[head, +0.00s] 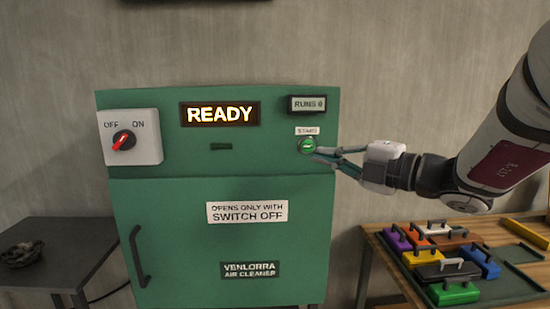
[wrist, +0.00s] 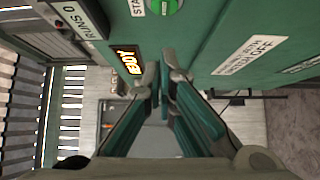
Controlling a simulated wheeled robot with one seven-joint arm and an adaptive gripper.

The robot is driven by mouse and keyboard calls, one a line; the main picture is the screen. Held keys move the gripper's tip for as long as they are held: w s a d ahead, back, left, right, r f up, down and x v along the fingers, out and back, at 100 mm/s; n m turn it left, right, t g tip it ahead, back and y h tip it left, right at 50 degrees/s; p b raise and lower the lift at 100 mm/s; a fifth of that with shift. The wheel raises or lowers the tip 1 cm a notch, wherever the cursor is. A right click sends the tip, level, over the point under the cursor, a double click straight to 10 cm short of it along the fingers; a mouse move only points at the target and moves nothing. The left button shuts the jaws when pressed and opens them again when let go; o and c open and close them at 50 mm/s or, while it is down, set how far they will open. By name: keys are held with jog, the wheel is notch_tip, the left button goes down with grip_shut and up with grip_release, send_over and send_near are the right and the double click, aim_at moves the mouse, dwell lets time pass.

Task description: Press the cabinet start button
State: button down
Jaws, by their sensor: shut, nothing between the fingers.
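The green cabinet (head: 270,185) stands in the middle of the head view with its door closed. Its round green start button (head: 307,146) sits at the upper right of the front, under a small START label. The button also shows at the top of the wrist view (wrist: 163,5), partly cut off. My gripper (head: 318,154) is shut and empty, with its fingertips just beside the button in the head view. In the wrist view the fingers (wrist: 163,88) meet below the button; I cannot tell whether they touch the cabinet. The display (head: 220,114) is lit and reads READY.
A RUNS 0 counter (head: 307,104) is above the button. A door handle (head: 138,255) sticks out at left. A table with a tray of coloured blocks (head: 440,265) stands at right, a dark table (head: 60,245) at left.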

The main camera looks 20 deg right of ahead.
aim_at(314, 148)
jog(key=shift+w+d, duration=0.1)
jog(key=shift+w, duration=2.8)
